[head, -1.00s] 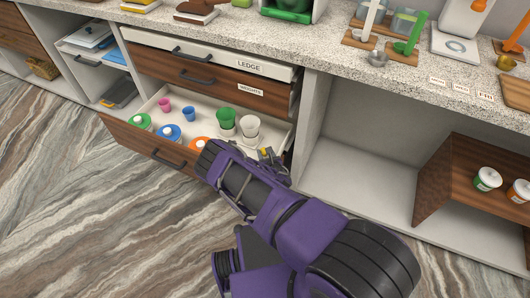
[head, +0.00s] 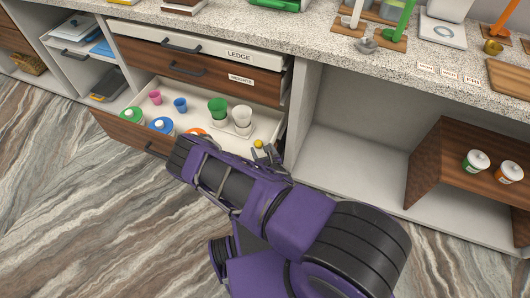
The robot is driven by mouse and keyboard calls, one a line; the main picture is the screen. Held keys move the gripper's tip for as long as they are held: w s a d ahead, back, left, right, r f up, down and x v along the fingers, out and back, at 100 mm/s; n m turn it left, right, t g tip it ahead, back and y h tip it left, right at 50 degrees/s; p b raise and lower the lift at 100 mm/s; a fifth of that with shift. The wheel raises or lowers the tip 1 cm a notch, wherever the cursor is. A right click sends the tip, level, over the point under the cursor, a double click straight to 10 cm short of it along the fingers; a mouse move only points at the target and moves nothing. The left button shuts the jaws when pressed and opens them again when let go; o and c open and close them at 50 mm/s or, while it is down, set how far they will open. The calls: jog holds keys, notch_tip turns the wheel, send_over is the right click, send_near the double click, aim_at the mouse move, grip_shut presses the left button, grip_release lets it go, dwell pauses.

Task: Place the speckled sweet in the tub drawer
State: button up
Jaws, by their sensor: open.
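The tub drawer (head: 225,85) is pulled open below the closed drawers. It holds several tubs and cups, with green, blue, pink and white ones visible. A small yellow round sweet (head: 258,143) is at the drawer's right end, near the white cup; it is too small to tell whether it is speckled. My gripper (head: 264,153) is open, just below and right of the sweet in the picture. The sweet looks clear of the fingers, though I cannot tell whether they touch. My purple arm hides the drawer's front right part.
The ledge drawer (head: 215,45) and weights drawer (head: 205,76) above are closed. An open cabinet bay (head: 345,150) is to the right, with two lidded tubs (head: 477,160) on a wooden shelf. The speckled counter (head: 300,45) above carries tools and labels. The floor at left is clear.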

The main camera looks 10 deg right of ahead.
jog(key=shift+v, duration=2.05)
